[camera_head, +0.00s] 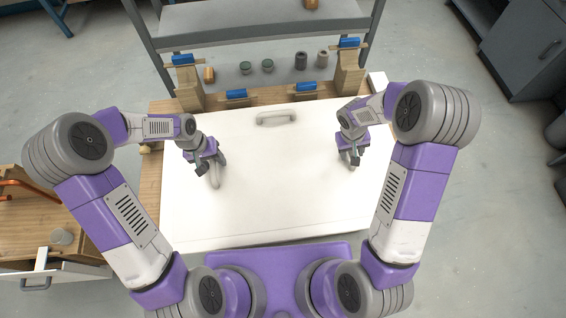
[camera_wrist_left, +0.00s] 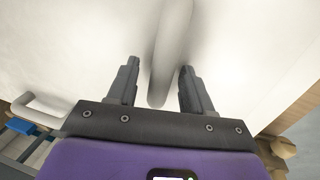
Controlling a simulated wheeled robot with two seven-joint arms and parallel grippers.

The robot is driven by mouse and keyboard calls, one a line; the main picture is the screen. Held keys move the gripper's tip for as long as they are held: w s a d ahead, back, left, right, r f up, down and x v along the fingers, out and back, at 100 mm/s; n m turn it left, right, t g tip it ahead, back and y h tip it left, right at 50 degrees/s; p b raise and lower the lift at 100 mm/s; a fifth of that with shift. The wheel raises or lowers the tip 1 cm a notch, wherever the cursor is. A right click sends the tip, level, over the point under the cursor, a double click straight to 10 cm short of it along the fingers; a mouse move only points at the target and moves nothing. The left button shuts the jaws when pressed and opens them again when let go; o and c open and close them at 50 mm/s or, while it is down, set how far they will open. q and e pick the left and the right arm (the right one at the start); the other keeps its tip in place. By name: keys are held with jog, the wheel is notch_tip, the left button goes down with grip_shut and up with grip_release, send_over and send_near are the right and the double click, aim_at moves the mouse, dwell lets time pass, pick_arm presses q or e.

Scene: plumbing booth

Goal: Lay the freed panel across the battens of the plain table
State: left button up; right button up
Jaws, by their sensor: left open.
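A large white panel (camera_head: 280,190) lies flat in front of me on a wooden table (camera_head: 152,185), whose edge shows at the left and far side. The panel has a grey handle at its far edge (camera_head: 276,117), one at the left (camera_head: 217,175) and one at the right, largely hidden by my right gripper. My left gripper (camera_head: 208,168) is open at the left handle. In the left wrist view the handle (camera_wrist_left: 172,50) runs between its two fingers (camera_wrist_left: 157,85), apart from both. My right gripper (camera_head: 350,156) is at the right handle; its fingers are too small to read. Battens are not visible.
Wooden posts with blue clamps (camera_head: 183,60) stand at the panel's far corners. Two more blue clamps (camera_head: 236,94) sit along the far edge. Behind is a grey shelf (camera_head: 265,25) with small cups. A wooden drawer bench (camera_head: 40,225) stands at the left.

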pick_arm(q)
grip_shut()
pick_arm(e)
grip_shut()
pick_arm(q)
jog(key=shift+w, duration=0.1)
pick_arm(e)
jog(key=shift+w+r, duration=0.1)
dwell(0.8)
